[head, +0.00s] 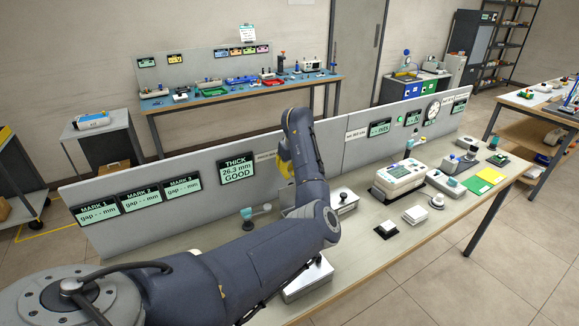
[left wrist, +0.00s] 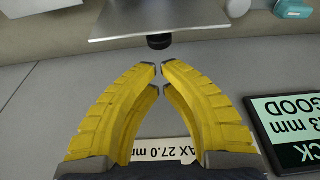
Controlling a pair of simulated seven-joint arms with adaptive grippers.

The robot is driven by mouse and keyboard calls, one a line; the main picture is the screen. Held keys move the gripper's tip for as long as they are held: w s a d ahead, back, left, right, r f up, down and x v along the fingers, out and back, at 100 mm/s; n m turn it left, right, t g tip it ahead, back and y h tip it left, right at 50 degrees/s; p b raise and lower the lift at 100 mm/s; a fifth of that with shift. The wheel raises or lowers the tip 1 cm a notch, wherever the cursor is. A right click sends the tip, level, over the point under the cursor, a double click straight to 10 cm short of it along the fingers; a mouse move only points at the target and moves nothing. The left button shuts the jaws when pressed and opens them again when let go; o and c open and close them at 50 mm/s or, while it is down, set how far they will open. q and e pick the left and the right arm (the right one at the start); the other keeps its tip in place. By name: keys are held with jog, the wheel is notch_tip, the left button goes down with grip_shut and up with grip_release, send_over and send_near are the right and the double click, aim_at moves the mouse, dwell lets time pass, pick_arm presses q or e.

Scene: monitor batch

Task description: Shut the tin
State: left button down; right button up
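A silver metal box (head: 346,203) with a small dark knob stands on the bench just right of my left arm; I take it as the tin. My arm hides much of it, so I cannot tell how its lid lies. In the left wrist view a silver plate (left wrist: 160,22) with a black knob (left wrist: 158,41) shows at the top, just beyond the fingertips and apart from them. My left gripper (head: 287,170) has yellow fingers and is near the grey panel. In the wrist view its fingertips (left wrist: 160,70) nearly meet, with nothing between them. My right gripper does not show.
Another low silver box (head: 308,280) lies near the front edge, partly behind my arm. The upright panel (head: 130,205) carries displays, one reading THICK 26.3 mm GOOD (head: 238,170). A teal-topped item (head: 255,210) is left of my arm. A white instrument (head: 398,180) and small blocks stand to the right.

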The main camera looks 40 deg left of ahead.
pick_arm(q)
jog(key=shift+x, duration=1.75)
jog(key=shift+s, duration=0.15)
jog(key=shift+d+r+y, duration=0.15)
jog(key=shift+d+y, duration=0.1)
jog(key=shift+y, duration=0.05)
